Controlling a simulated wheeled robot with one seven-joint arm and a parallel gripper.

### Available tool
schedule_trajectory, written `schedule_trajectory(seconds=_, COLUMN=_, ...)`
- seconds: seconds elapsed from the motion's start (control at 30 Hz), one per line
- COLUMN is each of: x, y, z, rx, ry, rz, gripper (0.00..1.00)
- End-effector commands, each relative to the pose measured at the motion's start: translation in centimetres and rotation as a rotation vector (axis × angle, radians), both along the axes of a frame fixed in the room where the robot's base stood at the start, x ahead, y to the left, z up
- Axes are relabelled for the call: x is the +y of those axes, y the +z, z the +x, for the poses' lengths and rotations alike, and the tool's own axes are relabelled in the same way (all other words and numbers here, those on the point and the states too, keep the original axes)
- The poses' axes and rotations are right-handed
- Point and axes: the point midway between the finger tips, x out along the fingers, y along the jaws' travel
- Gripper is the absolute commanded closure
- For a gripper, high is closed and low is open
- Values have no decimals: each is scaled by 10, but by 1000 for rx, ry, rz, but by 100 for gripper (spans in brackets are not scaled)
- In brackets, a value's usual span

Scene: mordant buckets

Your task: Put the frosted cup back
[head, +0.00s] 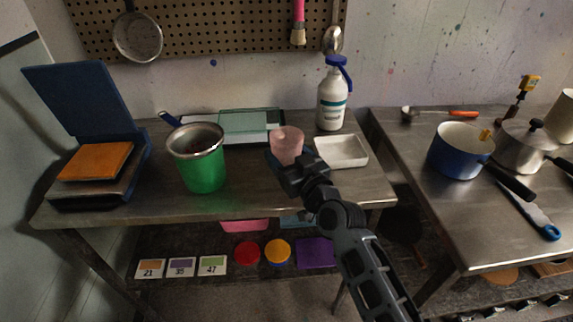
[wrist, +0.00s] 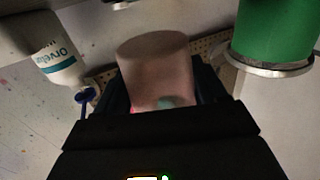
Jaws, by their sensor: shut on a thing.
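The frosted cup (head: 287,142) is pale pink and translucent. In the head view it is near the middle of the left bench, between the green bucket and the white tray, and looks upright. My gripper (head: 282,160) is shut on it from the front right and hides its lower part. In the wrist view the cup (wrist: 155,65) fills the space between my dark fingers, and the picture is upside down. I cannot tell whether its base touches the bench.
The green bucket (head: 202,172) with a metal rim stands left of the cup. A glass-topped balance (head: 245,125) lies behind. A white tray (head: 341,151) and a blue-capped bottle (head: 333,98) are to the right. The bench's front strip (head: 260,195) is clear.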

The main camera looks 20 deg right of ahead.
Motion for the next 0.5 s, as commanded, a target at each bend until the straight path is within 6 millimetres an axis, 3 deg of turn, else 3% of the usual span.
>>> schedule_trajectory(seconds=0.3, x=1, y=-39, z=2, rx=1, ry=-1, rz=1, gripper=66)
schedule_trajectory(seconds=0.5, x=1, y=-42, z=2, rx=-1, ry=-1, rz=-1, gripper=66)
